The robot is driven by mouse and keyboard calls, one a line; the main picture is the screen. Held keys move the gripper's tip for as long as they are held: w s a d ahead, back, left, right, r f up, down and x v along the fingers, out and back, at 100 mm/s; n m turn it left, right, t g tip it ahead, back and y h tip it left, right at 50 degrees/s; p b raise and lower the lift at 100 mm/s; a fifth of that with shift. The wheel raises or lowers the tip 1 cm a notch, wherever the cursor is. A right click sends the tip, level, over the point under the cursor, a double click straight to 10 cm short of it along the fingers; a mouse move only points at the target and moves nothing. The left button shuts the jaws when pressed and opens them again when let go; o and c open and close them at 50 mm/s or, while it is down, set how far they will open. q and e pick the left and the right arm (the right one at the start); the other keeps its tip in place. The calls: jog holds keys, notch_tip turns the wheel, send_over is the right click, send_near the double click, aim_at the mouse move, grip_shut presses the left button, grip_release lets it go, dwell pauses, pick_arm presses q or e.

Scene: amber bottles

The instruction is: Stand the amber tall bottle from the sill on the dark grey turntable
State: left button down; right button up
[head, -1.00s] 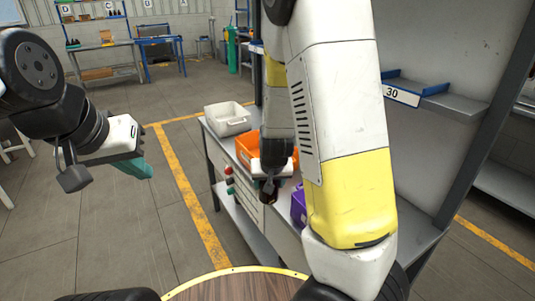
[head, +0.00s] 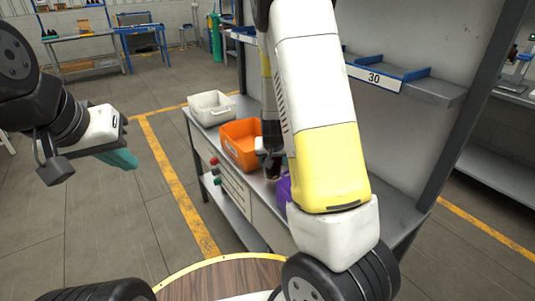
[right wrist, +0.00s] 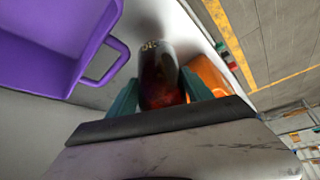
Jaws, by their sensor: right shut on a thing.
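The amber tall bottle (right wrist: 160,75) is dark and glossy and stands between the teal fingers of my right gripper (right wrist: 158,95) in the right wrist view. That gripper is shut on it. In the head view my right gripper (head: 270,148) is over the grey workbench, partly hidden by my own arm, and the bottle (head: 272,170) shows only as a small dark shape below it. My left gripper (head: 122,158) hangs empty at the left over the floor; its finger gap cannot be made out. I cannot make out the dark grey turntable in either view.
An orange bin (head: 240,143) and a white bin (head: 211,108) stand on the workbench (head: 216,143). A purple bin (right wrist: 60,40) is beside the bottle. A round wooden top with a yellow rim (head: 215,280) is at the bottom of the head view. Open floor lies left.

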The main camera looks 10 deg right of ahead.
aim_at(279, 164)
jog(key=w+d, duration=0.2)
jog(key=d, duration=0.1)
jog(key=shift+w+f, duration=0.15)
jog(key=shift+f, duration=1.8)
jog(key=o, duration=1.6)
jog(key=shift+f, duration=0.1)
jog(key=shift+c, duration=0.2)
